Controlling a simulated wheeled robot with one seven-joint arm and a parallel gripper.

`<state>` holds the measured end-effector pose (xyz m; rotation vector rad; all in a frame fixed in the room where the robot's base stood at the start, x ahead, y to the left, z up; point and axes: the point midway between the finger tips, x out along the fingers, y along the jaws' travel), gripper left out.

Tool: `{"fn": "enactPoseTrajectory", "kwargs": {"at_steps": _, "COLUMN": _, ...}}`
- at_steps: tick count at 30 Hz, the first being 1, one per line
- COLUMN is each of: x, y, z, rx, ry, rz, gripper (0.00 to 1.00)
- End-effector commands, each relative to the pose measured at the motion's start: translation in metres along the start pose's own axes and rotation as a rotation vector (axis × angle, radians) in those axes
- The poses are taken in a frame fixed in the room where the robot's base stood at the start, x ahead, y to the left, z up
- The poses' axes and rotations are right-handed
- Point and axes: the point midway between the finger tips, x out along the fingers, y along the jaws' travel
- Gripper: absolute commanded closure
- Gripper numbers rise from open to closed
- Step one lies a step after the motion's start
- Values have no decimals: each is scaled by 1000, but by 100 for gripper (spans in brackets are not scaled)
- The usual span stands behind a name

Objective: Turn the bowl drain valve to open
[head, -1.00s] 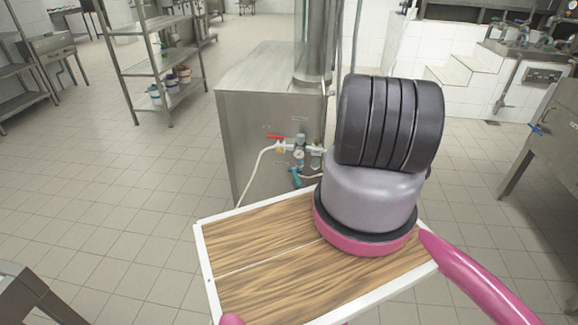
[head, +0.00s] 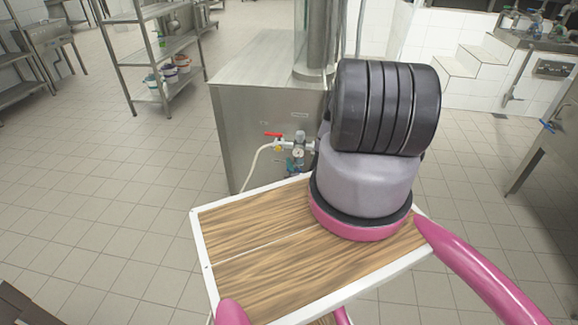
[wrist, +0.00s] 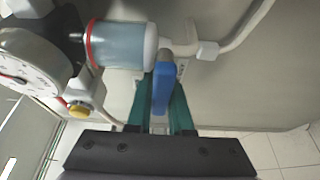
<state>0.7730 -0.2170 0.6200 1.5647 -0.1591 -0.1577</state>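The drain valve's blue handle (wrist: 162,90) is in the middle of the wrist view, below the pale blue filter bowl (wrist: 118,45) with a red ring. My gripper (wrist: 162,80) has its teal fingers on both sides of the handle, with no clear gap, so it looks shut on it. The handle points roughly along the fingers. In the head view my pink and grey arm stands in front of the filler's right side. A small teal and blue patch (head: 293,163) shows under the gauge there, too small to tell apart.
A round pressure gauge (wrist: 25,75) and a yellow knob (wrist: 78,109) sit close left of my fingers. A red lever (head: 272,134) and a white hose (head: 251,165) are on the steel cabinet (head: 235,125). A shelf rack (head: 165,48) stands back left; floor at left is clear.

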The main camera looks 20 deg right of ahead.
Motion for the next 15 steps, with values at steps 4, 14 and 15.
{"fn": "enactPoseTrajectory", "kwargs": {"at_steps": 4, "x": 0, "y": 0, "z": 0, "rx": 0, "ry": 0, "rz": 0, "gripper": 100}}
{"fn": "enactPoseTrajectory", "kwargs": {"at_steps": 14, "x": 0, "y": -2, "z": 0, "rx": -46, "ry": 0, "rz": -19, "gripper": 100}}
{"fn": "enactPoseTrajectory", "kwargs": {"at_steps": 15, "x": 0, "y": -3, "z": 0, "rx": -63, "ry": 0, "rz": -27, "gripper": 100}}
